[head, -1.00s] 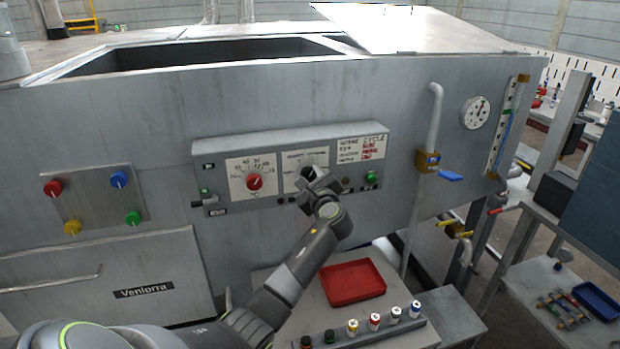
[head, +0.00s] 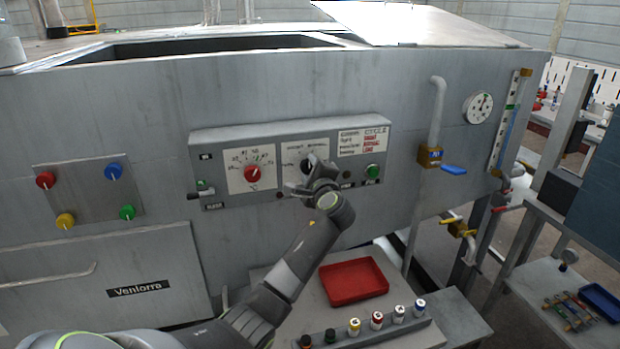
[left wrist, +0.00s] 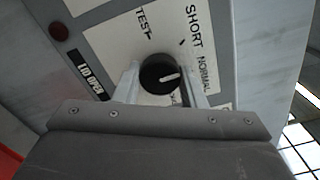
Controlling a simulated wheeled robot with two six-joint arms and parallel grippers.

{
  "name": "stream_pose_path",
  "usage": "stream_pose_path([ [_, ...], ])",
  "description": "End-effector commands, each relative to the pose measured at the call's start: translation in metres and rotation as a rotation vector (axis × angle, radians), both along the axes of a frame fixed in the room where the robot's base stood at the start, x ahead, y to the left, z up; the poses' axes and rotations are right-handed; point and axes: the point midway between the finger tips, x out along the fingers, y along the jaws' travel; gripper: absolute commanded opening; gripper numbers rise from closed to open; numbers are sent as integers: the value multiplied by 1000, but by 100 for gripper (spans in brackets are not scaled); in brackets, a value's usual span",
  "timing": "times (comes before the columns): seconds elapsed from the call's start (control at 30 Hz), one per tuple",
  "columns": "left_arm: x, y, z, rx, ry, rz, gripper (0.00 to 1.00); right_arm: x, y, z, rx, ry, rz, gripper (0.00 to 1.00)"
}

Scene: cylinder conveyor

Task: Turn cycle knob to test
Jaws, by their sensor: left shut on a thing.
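The cycle knob (head: 307,165) is a black round knob on a white dial plate in the middle of the grey control panel (head: 222,142). My left gripper (head: 308,181) is at the knob, its lower side covered by the gripper in the head view. In the left wrist view the knob (left wrist: 158,76) sits between the two fingers (left wrist: 160,85), which are shut on it. Its white pointer points right, toward the NORMAL label (left wrist: 206,72). The TEST label (left wrist: 145,22) is up and left of the knob. SHORT is at upper right. A label below is partly hidden. My right gripper is not in view.
A red tray (head: 353,281) and several small capped cylinders (head: 377,320) stand below. A pipe with a blue-handled valve (head: 453,169) is at right.

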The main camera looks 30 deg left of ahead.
Motion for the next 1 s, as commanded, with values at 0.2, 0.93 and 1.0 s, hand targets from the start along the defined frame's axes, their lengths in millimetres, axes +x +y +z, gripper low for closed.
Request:
stream_pose_path([
  [0.2,0,0,-6,-137,-158,-1,14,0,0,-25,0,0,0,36],
  [0.93,0,0,-7,-586,-683,2,14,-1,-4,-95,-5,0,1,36],
  [1.0,0,0,-7,-630,-733,2,14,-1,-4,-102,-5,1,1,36],
])
